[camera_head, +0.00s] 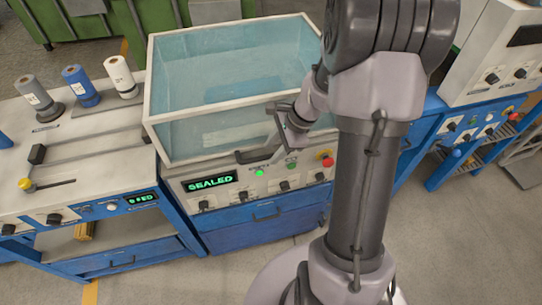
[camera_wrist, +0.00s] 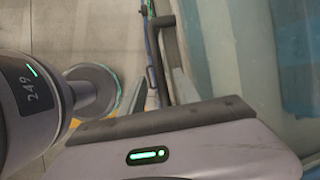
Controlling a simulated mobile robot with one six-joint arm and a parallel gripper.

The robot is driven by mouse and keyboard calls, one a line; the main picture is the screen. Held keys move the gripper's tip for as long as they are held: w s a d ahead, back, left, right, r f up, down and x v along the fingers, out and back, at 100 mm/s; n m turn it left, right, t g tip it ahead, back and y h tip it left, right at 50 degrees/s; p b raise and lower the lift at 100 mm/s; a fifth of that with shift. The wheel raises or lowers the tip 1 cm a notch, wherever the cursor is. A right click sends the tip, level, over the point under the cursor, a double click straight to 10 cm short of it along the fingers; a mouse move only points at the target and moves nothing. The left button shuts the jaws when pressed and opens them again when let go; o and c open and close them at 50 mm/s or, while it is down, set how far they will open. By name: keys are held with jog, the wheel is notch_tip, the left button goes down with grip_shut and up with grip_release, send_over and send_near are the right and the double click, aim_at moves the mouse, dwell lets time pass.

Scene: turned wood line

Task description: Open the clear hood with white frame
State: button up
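The clear hood with white frame (camera_head: 150,95) sits down on its machine, a box of bluish clear panels with white edges. Its dark bar handle (camera_head: 250,157) runs along the lower front edge, and the handle's right end is close to my gripper. My gripper (camera_head: 281,127) hangs in front of the hood's front panel, just above and right of the handle. In the wrist view a dark bar (camera_wrist: 165,38) lies beside the hood's clear panel (camera_wrist: 245,60).
The machine's front panel has a green display (camera_head: 210,182) reading SEALED, knobs and a red button (camera_head: 327,160). A bench with spools (camera_head: 80,86) stands left. Another machine (camera_head: 495,60) stands right. Open floor lies in front.

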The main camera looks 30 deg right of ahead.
jog(key=shift+w+a+f, duration=0.2)
jog(key=shift+a+f, duration=0.05)
jog(key=shift+f, duration=0.4)
jog(key=shift+c, duration=0.5)
grip_shut()
dwell(0.5)
